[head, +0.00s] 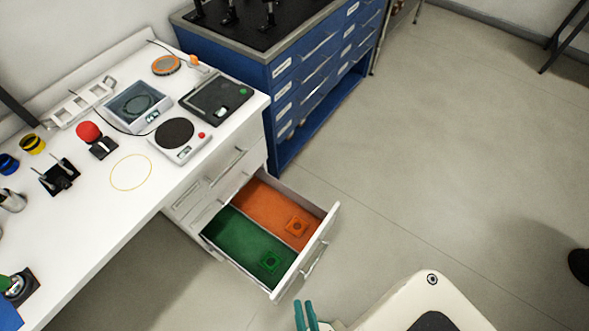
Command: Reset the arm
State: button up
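My gripper (306,312) shows at the bottom edge, in front of and below the pulled-out drawer. Its two teal fingers stand a little apart with nothing visible between them. The rest of my arm is mostly out of view. The open drawer (333,222) has a green compartment (238,238) on the left and an orange compartment (268,205) on the right. A small green piece (271,262) lies in the green side and a small orange piece (297,226) in the orange side.
A blue cabinet (285,150) stands behind. The floor at right is mostly clear.

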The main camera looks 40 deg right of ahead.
jog(key=w+a+r+n+y, duration=0.1)
jog(key=a+r+n+y, duration=0.1)
jog(key=r, duration=0.7)
jog(key=w+a+r+n+y, duration=0.2)
jog(key=a+r+n, duration=0.2)
jog(key=r+n, duration=0.3)
jog(key=w+a+r+n+t+y, duration=0.1)
jog(key=a+r+n+y, duration=0.1)
jog(key=r, duration=0.9)
jog(key=shift+w+a+n+y, duration=0.35)
jog(key=shift+a+n, duration=0.55)
jog(key=shift+n, duration=0.3)
